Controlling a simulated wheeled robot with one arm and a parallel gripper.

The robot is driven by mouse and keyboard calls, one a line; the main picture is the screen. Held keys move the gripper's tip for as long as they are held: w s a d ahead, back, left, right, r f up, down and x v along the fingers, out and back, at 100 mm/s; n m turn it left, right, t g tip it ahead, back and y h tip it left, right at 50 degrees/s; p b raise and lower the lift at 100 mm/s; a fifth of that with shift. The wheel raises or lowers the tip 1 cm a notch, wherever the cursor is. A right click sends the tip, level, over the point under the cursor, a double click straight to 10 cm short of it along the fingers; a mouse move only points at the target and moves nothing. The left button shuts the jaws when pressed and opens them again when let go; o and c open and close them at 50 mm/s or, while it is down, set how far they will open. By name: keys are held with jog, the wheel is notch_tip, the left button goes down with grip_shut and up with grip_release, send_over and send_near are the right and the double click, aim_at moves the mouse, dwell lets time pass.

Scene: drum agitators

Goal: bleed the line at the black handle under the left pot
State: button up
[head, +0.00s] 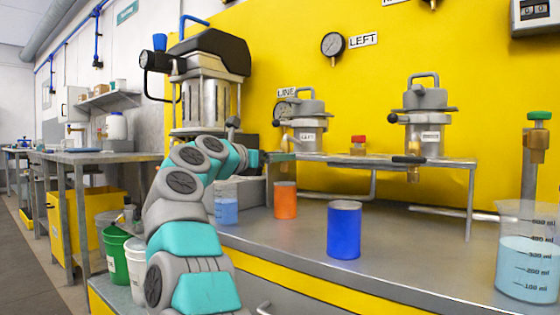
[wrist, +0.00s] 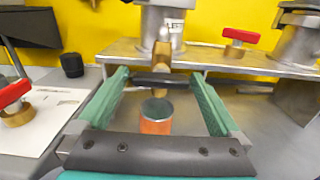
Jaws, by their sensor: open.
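The left pot (head: 303,106) is a grey lidded vessel with a LEFT label, on a metal shelf (head: 450,162). It also shows in the wrist view (wrist: 152,22), with a brass valve (wrist: 162,55) under it. The black handle (wrist: 155,79) lies crosswise below that valve. My gripper (wrist: 160,76) is open, its green fingertips to the left and right of the handle; contact is not clear. In the head view my gripper (head: 277,157) is at the shelf's left end, and the handle cannot be made out. An orange cup (wrist: 156,124) stands below the handle, also in the head view (head: 285,201).
A right pot (head: 426,112) has its own black handle (head: 409,159). A red-handled valve (wrist: 239,38) sits between the pots; another (wrist: 14,100) lies at left. A blue cylinder (head: 344,231) and a beaker (head: 527,262) stand on the bench. A LEFT gauge (head: 332,44) hangs above.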

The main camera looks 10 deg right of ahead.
jog(key=b+v, duration=0.1)
jog(key=v, duration=0.3)
jog(key=shift+s+a, duration=0.2)
jog(key=shift+s, duration=0.05)
jog(key=shift+a, duration=0.1)
